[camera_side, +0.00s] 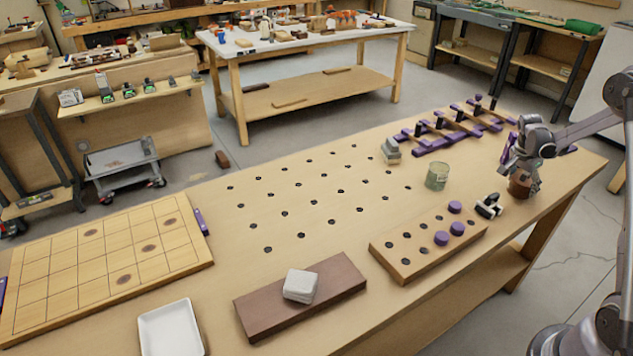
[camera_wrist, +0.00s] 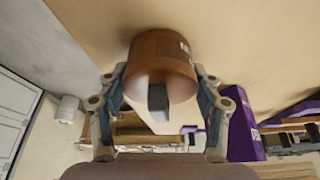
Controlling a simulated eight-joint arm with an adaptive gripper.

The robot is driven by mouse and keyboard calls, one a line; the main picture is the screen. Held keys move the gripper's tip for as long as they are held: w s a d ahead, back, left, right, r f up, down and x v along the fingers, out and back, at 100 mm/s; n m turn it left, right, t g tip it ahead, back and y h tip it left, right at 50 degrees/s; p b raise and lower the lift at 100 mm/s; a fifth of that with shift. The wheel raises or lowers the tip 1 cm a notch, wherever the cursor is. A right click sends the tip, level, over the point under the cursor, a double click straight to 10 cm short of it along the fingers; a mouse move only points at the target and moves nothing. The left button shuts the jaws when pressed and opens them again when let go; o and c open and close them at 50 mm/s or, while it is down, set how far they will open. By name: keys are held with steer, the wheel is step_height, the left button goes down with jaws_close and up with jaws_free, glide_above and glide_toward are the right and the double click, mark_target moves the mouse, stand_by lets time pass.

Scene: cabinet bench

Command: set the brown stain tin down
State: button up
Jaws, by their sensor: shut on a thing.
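The brown stain tin (camera_side: 520,184) is at the right end of the bench in the side view, under my gripper (camera_side: 526,168). In the wrist view the tin (camera_wrist: 162,66) is a copper-brown cylinder with a pale label, and my gripper (camera_wrist: 160,98) has a finger on each side of it. The gripper is shut on the tin. Whether the tin's base touches the bench top is hard to tell from these views.
A black-and-white clamp-like item (camera_side: 488,206) stands just left of the tin. The dotted middle of the bench (camera_side: 310,225) is mostly clear.

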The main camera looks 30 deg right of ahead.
steer(key=o, duration=1.7)
steer(key=shift+o, duration=0.2)
steer(key=s+v, duration=0.1)
steer(key=v, duration=1)
steer(key=w+a+r+n+t, duration=0.3)
steer(key=a+r+n, duration=0.3)
steer(key=a, duration=0.7)
steer(key=s+a+n+t+y, duration=0.1)
steer(key=s+a+n, duration=0.2)
steer(key=a, duration=0.6)
steer(key=s+a+n+t+y, duration=0.2)
steer(key=a+n, duration=0.4)
steer(key=a, duration=0.3)
steer(key=s+a+n+t+y, duration=0.1)
steer(key=s+a+n, duration=0.3)
steer(key=a, duration=0.5)
steer(key=shift+s+a+r+n+t+y, duration=0.2)
steer(key=shift+a+r+n+t+y, duration=0.1)
steer(key=shift+r+n+t, duration=0.15)
